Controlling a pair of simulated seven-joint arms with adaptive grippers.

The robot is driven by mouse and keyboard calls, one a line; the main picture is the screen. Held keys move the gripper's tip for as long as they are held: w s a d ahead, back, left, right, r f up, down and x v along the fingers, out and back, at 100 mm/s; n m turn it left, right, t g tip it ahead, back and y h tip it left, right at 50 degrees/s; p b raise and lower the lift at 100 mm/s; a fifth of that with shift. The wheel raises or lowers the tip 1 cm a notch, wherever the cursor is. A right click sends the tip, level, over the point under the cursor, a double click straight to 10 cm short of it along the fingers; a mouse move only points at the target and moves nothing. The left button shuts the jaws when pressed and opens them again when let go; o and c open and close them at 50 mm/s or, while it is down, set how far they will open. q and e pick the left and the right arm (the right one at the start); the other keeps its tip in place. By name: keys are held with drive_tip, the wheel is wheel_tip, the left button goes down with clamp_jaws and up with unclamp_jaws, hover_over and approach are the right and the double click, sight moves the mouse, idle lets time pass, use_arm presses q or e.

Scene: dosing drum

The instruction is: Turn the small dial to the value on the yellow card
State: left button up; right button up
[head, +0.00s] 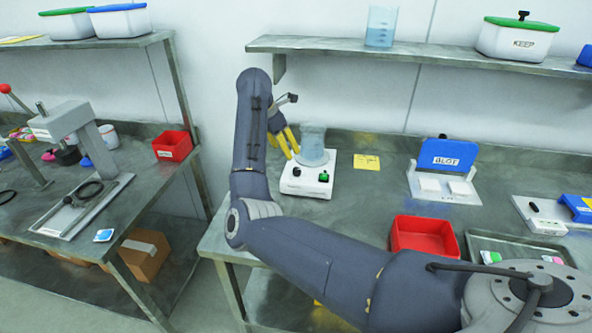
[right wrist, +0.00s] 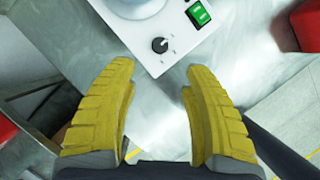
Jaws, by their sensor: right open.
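The small dial (right wrist: 160,45) is a black knob with a white pointer mark on the corner of a white device base (head: 307,187). In the head view the dial (head: 297,171) is a small dark spot. The yellow card (head: 367,162) lies flat on the bench to the right of the device; its writing is too small to read. My right gripper (head: 291,153) has yellow fingers and is open and empty. In the right wrist view the dial lies just beyond the gap between its fingertips (right wrist: 157,72), apart from both. My left gripper is not in view.
A grey drum (head: 314,146) stands on the device, with a green switch (head: 323,177) beside the dial. A red bin (head: 424,235) and a blue-backed stand (head: 447,155) are to the right. A shelf (head: 430,53) hangs above. Bench around the card is clear.

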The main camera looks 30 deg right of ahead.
sight(297, 169)
drive_tip(key=x, duration=1.1)
drive_tip(key=shift+d+f, duration=0.2)
drive_tip(key=shift+f, duration=0.15)
clamp_jaws()
